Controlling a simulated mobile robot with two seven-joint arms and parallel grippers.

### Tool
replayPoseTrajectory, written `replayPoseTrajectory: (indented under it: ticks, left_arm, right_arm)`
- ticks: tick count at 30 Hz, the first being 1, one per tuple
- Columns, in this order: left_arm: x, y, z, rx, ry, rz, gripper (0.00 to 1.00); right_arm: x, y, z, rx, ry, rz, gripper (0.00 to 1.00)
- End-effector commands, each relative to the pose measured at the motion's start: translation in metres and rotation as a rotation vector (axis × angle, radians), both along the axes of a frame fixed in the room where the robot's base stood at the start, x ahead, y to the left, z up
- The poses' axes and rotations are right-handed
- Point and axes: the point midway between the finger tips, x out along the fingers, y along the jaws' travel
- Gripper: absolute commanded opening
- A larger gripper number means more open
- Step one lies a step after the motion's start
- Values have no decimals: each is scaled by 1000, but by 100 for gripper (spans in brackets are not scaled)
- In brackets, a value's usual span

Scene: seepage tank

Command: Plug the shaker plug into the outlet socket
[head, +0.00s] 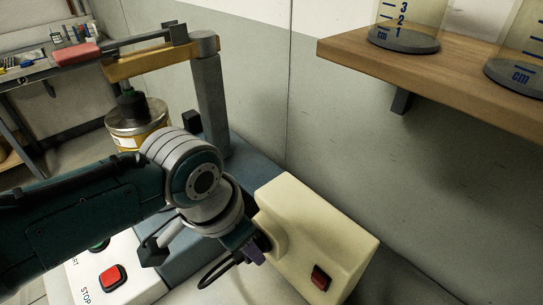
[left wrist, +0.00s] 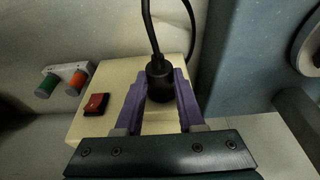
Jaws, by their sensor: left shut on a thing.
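My left gripper (head: 256,249) is at the left face of the cream outlet box (head: 325,245), next to its rounded socket boss (head: 272,228). In the left wrist view its two purple fingers (left wrist: 160,105) are shut on the black shaker plug (left wrist: 159,82), with the cream box (left wrist: 125,118) right behind it. The black cable (left wrist: 150,30) runs up from the plug in that view; in the head view the cable (head: 212,272) loops below the gripper. The socket opening is hidden, so I cannot tell whether the plug is in it. My right gripper is not in view.
The box has a red switch (head: 320,278). A white panel (head: 125,275) with a red STOP button (head: 113,278) lies left of it. A shaker with a yellow-banded can (head: 137,122) stands behind. A wooden shelf (head: 450,75) with measuring cylinders overhangs at upper right.

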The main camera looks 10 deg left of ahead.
Motion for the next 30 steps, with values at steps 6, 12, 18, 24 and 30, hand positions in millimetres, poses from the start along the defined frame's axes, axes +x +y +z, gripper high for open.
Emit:
replayPoseTrajectory:
  ticks: [6, 12, 18, 24, 30]
  left_arm:
    - [0, 0, 1, 0, 1, 1, 0]
    - [0, 0, 0, 0, 0, 0, 0]
    - [1, -1, 0, 0, 0, 0, 0]
    - [2, -2, 0, -1, -1, 0, 49]
    - [2, -2, 0, -1, -1, 0, 72]
  right_arm:
    - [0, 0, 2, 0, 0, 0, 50]
    - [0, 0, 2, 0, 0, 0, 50]
    - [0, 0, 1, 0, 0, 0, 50]
    - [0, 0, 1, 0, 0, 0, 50]
    - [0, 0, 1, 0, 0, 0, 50]
